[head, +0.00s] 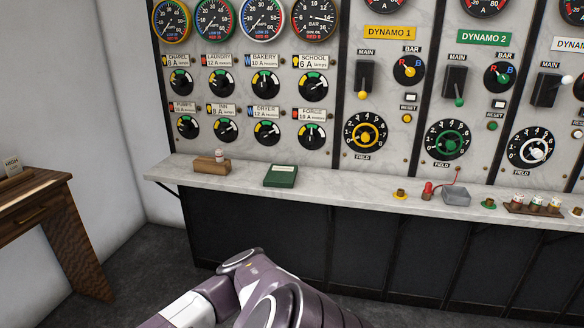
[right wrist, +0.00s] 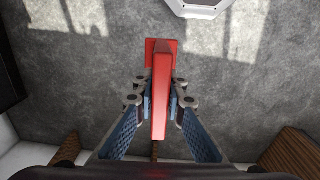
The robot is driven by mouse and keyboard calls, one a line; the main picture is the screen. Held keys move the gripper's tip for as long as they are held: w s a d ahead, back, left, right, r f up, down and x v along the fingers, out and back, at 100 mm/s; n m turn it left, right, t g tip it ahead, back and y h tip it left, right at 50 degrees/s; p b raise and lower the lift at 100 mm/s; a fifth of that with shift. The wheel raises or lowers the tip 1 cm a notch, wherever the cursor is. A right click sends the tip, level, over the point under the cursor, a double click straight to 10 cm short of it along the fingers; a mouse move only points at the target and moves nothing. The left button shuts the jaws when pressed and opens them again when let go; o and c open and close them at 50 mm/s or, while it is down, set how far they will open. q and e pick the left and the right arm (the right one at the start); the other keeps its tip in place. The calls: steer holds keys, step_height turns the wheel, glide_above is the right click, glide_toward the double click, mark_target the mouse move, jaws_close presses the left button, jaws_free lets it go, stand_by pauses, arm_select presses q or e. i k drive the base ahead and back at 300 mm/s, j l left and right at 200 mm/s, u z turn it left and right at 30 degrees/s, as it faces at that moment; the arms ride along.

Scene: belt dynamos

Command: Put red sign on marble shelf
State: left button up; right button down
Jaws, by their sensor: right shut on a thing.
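A red sign (right wrist: 160,115), seen from above as a narrow bar with a wider flat end, is held between the fingers of my right gripper (right wrist: 160,97) in the right wrist view. Grey floor shows beneath it, so it is clear of any shelf there. The marble shelf (head: 340,184) runs along the foot of the dynamo panel in the head view. Neither the sign nor the right gripper shows in the head view; one of my arms fills its bottom middle. My left gripper is not in view.
On the shelf stand a wooden block (head: 211,164), a green book (head: 281,177), a small red item (head: 427,190), a grey box (head: 456,195) and a brown rack (head: 533,207). Shelf between book and red item is mostly bare. A wooden table (head: 50,195) stands left.

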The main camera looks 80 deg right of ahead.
mark_target(236, 173)
steer(key=i+l+z, duration=0.15)
steer(key=l+z, duration=0.35)
steer(key=i+l+z, duration=0.25)
steer(key=l+z, duration=0.2)
steer(key=i+l+z, duration=0.25)
steer(key=z, duration=0.25)
